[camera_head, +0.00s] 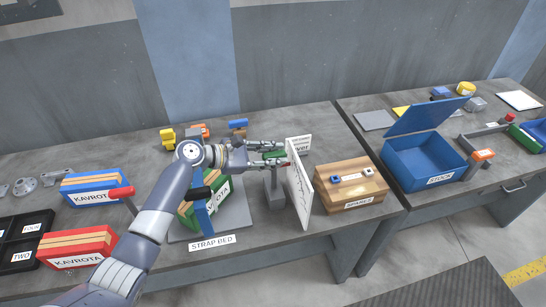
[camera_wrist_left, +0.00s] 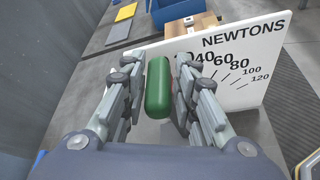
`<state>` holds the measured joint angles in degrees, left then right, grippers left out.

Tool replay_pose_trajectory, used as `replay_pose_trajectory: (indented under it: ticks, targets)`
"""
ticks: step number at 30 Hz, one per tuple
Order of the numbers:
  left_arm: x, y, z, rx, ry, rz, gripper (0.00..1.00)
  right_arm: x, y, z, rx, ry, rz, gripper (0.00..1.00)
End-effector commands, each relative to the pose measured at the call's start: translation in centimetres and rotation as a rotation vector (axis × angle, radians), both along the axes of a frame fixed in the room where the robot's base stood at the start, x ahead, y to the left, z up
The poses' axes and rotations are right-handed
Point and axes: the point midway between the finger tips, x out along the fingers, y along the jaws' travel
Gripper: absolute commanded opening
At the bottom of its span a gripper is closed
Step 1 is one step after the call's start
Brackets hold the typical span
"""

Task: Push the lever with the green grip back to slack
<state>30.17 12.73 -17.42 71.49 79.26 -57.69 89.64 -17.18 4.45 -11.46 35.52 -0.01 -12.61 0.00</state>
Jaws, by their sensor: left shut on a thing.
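The lever's green grip (camera_head: 272,155) is in the head view, above the strap bed's right side; it also fills the middle of the left wrist view (camera_wrist_left: 158,88). My left gripper (camera_head: 284,154) has its fingers on both sides of the grip and is shut on it; the same fingers (camera_wrist_left: 159,66) flank it in the left wrist view. The lever's shaft is mostly hidden. A white dial board marked NEWTONS (camera_wrist_left: 235,60) stands just beyond the grip; in the head view it shows nearly edge-on (camera_head: 300,200). My right gripper is not in view.
A green KAVROTA box (camera_head: 187,215) sits on the grey strap bed (camera_head: 238,220), under my left arm. A black-topped blue post (camera_head: 201,215) stands in front. A wooden crate (camera_head: 352,191) is right of the dial board. A blue STOCK bin (camera_head: 410,172) is farther right.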

Motion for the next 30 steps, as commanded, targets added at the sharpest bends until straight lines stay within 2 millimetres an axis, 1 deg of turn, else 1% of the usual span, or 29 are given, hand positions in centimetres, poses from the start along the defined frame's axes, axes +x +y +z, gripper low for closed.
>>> replay_pose_trajectory:
  ticks: [1, 5, 6, 7, 8, 23, 25, 28, 30]
  targets:
    - [0.5, 0.5, 0.2, 0.01, -0.016, 0.013, 0.0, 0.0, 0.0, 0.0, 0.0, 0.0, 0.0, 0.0]
    - [0.5, 0.5, 0.2, 0.01, -0.016, 0.014, 0.0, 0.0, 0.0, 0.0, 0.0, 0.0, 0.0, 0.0]
    - [0.5, 0.5, 0.2, 0.01, -0.016, 0.014, 0.29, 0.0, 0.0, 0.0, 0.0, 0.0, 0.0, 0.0]
    - [0.5, 0.6, 0.2, 0.01, -0.016, 0.014, 0.36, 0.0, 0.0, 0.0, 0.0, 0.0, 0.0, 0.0]
    - [0.5, 0.6, 0.2, 0.01, -0.015, 0.014, 0.4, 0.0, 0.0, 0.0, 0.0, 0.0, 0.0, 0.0]
    - [0.3, 0.4, 0.0, 0.007, -0.007, 0.011, 0.4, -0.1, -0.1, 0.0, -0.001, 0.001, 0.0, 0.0]
    - [0.3, 0.4, 0.0, 0.006, -0.006, 0.01, 0.4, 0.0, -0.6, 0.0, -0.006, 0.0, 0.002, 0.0]
    - [0.0, 0.9, 0.2, 0.006, -0.006, 0.011, 0.4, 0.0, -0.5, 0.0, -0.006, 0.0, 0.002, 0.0]
    - [-0.3, 1.7, 0.5, 0.006, -0.007, 0.012, 0.4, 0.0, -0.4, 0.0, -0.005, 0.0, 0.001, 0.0]
